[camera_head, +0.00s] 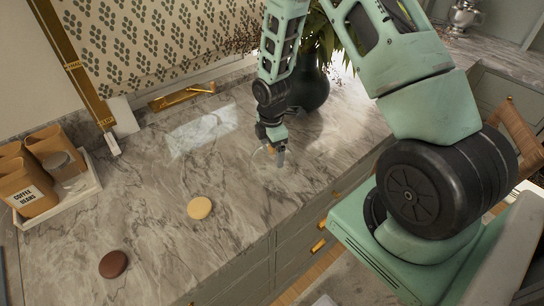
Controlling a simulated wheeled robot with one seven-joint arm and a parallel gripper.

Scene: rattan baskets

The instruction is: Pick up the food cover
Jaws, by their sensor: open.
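My gripper (274,152) points down, low over the marble counter near its front edge, with its jaws open. A faint, clear, curved outline (257,153) shows at the left of the fingers. It may be a see-through food cover, but it is too small and faint to be sure. I cannot tell whether the fingers touch it. No other thing in view is plainly a food cover.
The marble counter (165,220) holds a pale yellow round piece (200,208) and a brown one (113,264). A white tray (88,187) with brown coffee bags (27,188) stands at left. A dark vase (309,88) with leaves stands close behind my gripper.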

